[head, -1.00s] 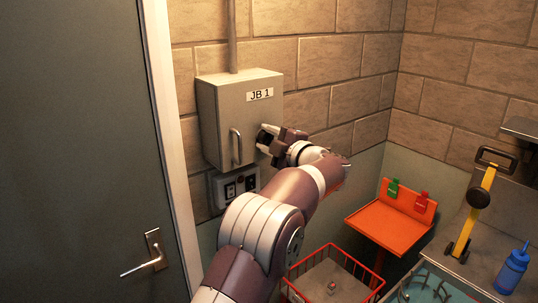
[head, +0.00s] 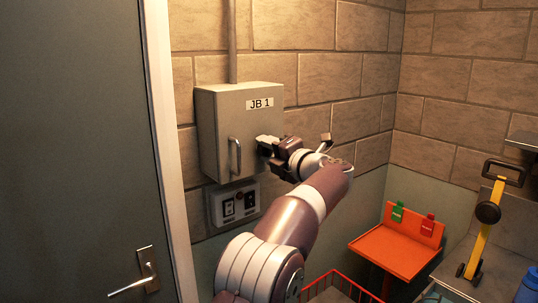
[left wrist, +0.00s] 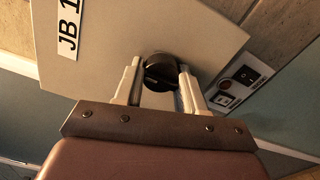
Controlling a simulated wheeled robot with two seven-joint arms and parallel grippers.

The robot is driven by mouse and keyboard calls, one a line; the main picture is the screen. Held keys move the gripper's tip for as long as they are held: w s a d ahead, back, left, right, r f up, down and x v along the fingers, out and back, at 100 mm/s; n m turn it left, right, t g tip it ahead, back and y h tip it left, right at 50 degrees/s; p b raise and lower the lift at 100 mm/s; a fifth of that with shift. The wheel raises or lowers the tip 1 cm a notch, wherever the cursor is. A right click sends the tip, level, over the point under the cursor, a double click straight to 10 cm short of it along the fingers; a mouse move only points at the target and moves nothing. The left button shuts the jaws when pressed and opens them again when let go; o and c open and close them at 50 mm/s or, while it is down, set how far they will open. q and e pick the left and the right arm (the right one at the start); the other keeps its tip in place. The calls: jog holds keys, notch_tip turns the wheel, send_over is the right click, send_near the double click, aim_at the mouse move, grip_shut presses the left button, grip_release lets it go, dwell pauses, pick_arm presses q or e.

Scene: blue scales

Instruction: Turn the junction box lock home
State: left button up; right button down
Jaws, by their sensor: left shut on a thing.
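The junction box (head: 218,130) is a grey wall box labelled JB 1, with its door closed and a bar handle (head: 235,156) on the door. The lock is a round black knob (left wrist: 158,64) on the door, between my fingers in the left wrist view. My left gripper (left wrist: 160,74) is shut on the lock, one pale finger on each side of it. In the head view my left gripper (head: 266,144) is at the right side of the door and hides the lock. The wrist view shows the box strongly tilted. My right gripper is not in view.
A switch panel (head: 234,206) is on the wall just below the box. A grey door (head: 70,130) with a lever handle stands at left. An orange stand (head: 395,250), a red wire basket (head: 340,275) and a yellow-handled tool (head: 483,225) are at lower right.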

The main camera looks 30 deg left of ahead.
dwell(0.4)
pick_arm(q)
jog(key=o, duration=0.9)
jog(key=shift+f, duration=0.1)
jog(key=shift+o, duration=0.8)
jog(key=shift+s+a, duration=0.1)
jog(key=b+v, duration=0.3)
jog(key=v, duration=0.9)
jog(key=shift+d, duration=0.3)
jog(key=shift+s, duration=0.1)
